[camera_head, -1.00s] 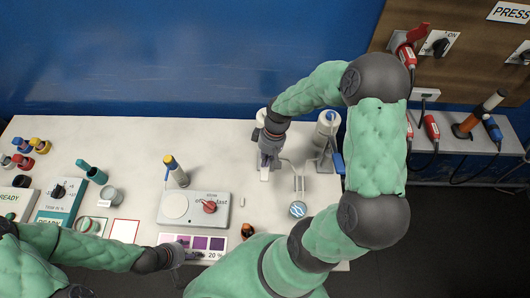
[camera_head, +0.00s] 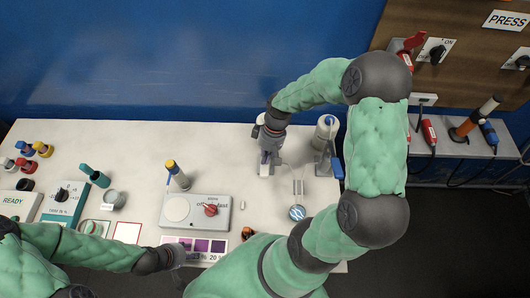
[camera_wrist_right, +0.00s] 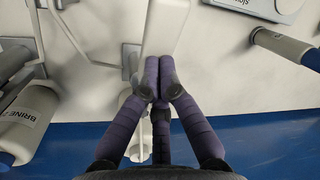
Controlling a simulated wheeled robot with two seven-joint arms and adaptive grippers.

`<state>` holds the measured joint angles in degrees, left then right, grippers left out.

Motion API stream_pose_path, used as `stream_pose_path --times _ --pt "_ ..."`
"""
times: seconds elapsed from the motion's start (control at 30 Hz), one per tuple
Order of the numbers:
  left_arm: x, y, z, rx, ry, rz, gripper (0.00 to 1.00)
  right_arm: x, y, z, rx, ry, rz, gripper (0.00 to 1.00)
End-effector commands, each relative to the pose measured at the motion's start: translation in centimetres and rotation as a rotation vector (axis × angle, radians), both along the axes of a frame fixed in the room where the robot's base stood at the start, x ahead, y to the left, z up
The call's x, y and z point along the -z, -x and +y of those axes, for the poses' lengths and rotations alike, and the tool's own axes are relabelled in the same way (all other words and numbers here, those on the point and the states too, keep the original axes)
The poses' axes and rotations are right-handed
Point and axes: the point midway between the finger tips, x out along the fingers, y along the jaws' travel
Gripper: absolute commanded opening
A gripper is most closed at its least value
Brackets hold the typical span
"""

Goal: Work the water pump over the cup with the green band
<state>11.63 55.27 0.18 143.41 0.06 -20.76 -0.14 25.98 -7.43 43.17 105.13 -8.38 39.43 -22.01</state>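A small round cup with green at its side (camera_head: 91,228) stands at the left of the table, beside a red-framed white card. My right gripper (camera_head: 266,158) is at a white pump-like device (camera_head: 265,170) near the back middle, far from that cup. In the right wrist view, its fingers (camera_wrist_right: 160,92) are drawn together against the white upright part (camera_wrist_right: 165,25), with a white bottle (camera_wrist_right: 136,112) partly hidden behind them. I cannot tell whether they touch it. My left gripper (camera_head: 178,254) is low at the front, by the purple colour card; its fingers are not clear.
A brine bottle (camera_wrist_right: 28,115) with a blue part stands beside the pump. The back middle-left of the table is clear.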

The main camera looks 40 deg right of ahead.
Motion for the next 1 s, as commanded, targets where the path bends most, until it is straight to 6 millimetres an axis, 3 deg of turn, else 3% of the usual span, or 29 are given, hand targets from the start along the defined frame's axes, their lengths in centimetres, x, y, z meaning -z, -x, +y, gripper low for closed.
stream_pose_path --times 0.47,1.0 --pt "-0.1 0.0 0.0 0.001 0.000 -0.001 0.40 -0.1 0.0 0.0 -0.001 -0.001 0.002 0.00" --pt "-2.9 -0.1 0.0 0.000 0.000 -0.002 0.40 -4.3 -1.2 -1.0 0.000 0.000 0.001 0.00"
